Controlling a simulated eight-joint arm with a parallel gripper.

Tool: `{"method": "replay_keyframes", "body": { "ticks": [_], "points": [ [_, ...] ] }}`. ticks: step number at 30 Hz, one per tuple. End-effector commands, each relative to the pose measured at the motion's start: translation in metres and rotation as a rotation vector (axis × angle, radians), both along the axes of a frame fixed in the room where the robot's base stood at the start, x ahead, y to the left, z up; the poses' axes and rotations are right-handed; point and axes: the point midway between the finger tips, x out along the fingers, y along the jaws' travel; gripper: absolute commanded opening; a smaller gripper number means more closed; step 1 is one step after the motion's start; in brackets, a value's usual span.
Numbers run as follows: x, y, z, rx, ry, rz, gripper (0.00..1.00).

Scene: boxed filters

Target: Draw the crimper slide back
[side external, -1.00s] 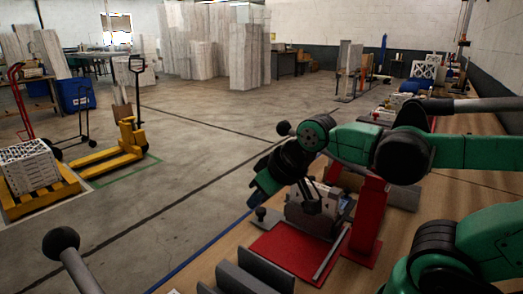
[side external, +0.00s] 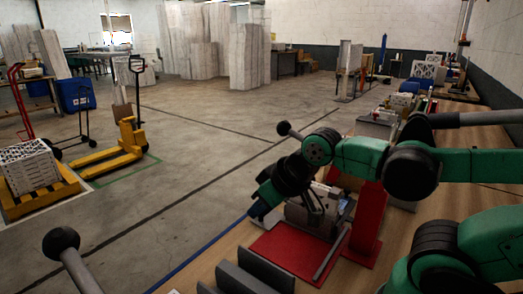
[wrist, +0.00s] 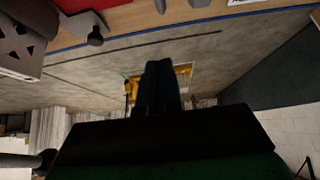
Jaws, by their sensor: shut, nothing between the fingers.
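The crimper (side external: 308,219) is a grey block on a red base plate (side external: 290,256), beside a red post (side external: 368,225). In the wrist view its perforated grey body (wrist: 18,45) is at the upper left. A dark knob (wrist: 95,38) on a grey piece, apparently the slide handle, stands beside it near the red plate (wrist: 78,5). My gripper (side external: 258,208) is tilted downward at the crimper's left end and hides the knob in the side view. In the wrist view my dark fingers (wrist: 159,82) are together and empty, apart from the knob, with floor behind them.
Grey upright plates (side external: 252,280) stand on the wooden bench in front of the red base. The bench's blue edge (side external: 205,255) runs along the left, with open floor beyond. A yellow pallet truck (side external: 118,150) stands on that floor.

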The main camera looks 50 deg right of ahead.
Motion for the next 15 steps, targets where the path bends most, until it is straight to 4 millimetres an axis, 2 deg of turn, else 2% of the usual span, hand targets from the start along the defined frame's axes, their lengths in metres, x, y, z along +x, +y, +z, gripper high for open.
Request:
{"method": "replay_keyframes", "body": {
  "ticks": [10,11,15],
  "points": [
    [0.0000,0.0000,0.0000,0.000,0.000,0.000,0.00],
    [0.0001,0.0000,0.0001,0.000,0.000,0.000,0.06],
    [0.0035,-0.0031,0.0020,0.008,0.019,-0.024,0.45]
  ]
}}
